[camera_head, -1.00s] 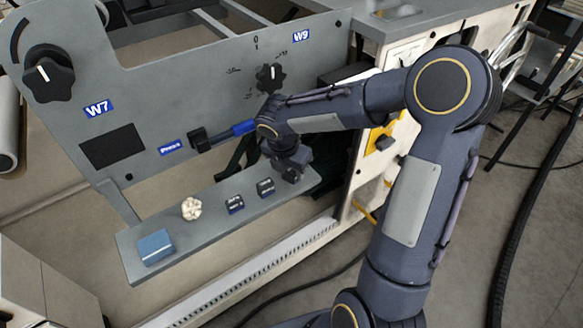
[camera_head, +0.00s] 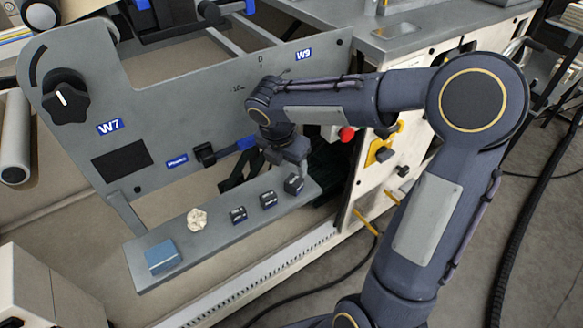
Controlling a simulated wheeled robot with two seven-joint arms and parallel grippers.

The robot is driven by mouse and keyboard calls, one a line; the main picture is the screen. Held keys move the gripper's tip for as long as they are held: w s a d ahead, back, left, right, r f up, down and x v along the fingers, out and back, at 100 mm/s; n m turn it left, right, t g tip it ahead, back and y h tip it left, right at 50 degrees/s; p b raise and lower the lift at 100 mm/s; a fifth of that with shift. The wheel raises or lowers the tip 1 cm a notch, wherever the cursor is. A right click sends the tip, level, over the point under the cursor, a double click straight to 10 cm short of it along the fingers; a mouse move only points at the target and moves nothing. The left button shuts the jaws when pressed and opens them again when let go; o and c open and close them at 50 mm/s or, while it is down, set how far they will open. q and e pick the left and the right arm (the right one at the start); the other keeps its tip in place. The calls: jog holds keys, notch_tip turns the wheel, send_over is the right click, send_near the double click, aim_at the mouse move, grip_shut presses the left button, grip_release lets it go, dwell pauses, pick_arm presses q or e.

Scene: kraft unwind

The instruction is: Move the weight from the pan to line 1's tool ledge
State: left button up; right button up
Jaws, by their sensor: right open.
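A grey ledge (camera_head: 217,246) juts out below the grey machine panel. Three small dark blocks stand in a row on its right half: one (camera_head: 238,215), a second (camera_head: 268,200) and a third (camera_head: 294,184) at the right end. Their labels are too small to read, so I cannot tell for sure which is the weight. My right gripper (camera_head: 290,160) is open, just above and behind the third block, and appears apart from it. I cannot make out a pan. My left gripper is not in view.
A blue box (camera_head: 162,257) and a crumpled pale lump (camera_head: 197,219) sit on the ledge's left part. A red button (camera_head: 346,134) and yellow parts (camera_head: 380,150) are on the cabinet at right.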

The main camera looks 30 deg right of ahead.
jog(key=s+a+r+m+t+y, duration=0.2)
jog(key=s+m+y, duration=0.1)
jog(key=s+m, duration=0.7)
jog(key=s+a+r+m+t+y, duration=0.1)
jog(key=s+a+m+t+y, duration=0.1)
jog(key=s+m, duration=0.8)
jog(key=a+m+y, duration=0.1)
jog(key=m, duration=0.4)
jog(key=shift+s+a+r, duration=0.2)
jog(key=shift+a+r, duration=0.05)
jog(key=shift+r, duration=0.15)
